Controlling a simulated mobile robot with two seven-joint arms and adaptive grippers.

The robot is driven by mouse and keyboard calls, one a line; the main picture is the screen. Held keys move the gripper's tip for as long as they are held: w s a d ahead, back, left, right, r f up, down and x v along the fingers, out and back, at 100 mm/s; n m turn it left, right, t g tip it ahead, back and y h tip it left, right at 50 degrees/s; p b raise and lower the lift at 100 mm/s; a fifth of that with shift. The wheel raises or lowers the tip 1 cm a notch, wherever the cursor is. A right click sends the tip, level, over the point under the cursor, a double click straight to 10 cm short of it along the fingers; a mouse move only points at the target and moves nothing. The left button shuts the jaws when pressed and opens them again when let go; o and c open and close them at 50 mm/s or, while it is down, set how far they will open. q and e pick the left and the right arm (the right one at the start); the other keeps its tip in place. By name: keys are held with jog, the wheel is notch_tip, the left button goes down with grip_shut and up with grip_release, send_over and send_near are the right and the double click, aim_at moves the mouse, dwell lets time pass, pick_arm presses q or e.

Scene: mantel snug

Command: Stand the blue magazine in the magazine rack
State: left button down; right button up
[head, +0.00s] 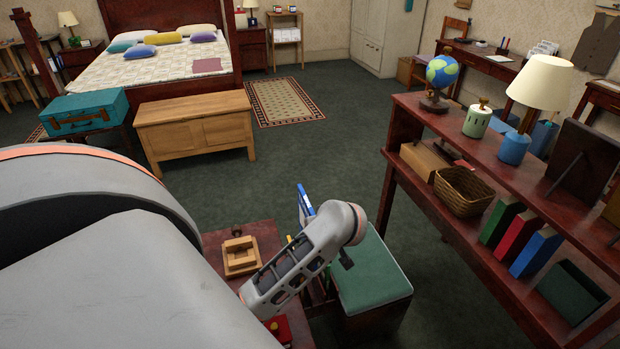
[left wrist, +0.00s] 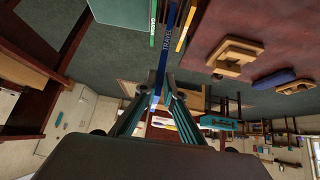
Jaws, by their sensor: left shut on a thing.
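The blue magazine (left wrist: 164,62), with TRAVEL on its spine, is between the fingertips of my left gripper (left wrist: 156,100) in the left wrist view. The gripper is shut on it. A blue and white edge, seemingly this magazine (head: 304,206), rises beside my left wrist in the head view. There, my arm hides the fingers and most of the magazine. A green magazine marked GARDEN (left wrist: 153,25) and a yellow one (left wrist: 186,25) are on either side of the blue one. The rack itself is mostly hidden; I cannot tell whether the blue magazine touches it. My right gripper is out of view.
A red-brown side table (head: 265,234) holding a wooden stand (head: 240,256) is left of my wrist. A green-topped stool (head: 372,275) is close on the right. A long shelf (head: 400,165) with books and a lamp stands farther right. Open carpet lies beyond.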

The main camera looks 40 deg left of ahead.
pick_arm(q)
notch_tip(320, 180, down, 20)
jog(key=b, duration=0.7)
jog(key=shift+r, duration=0.25)
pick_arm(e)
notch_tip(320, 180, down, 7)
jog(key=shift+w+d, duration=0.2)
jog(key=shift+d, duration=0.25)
pick_arm(q)
jog(key=shift+f, duration=0.15)
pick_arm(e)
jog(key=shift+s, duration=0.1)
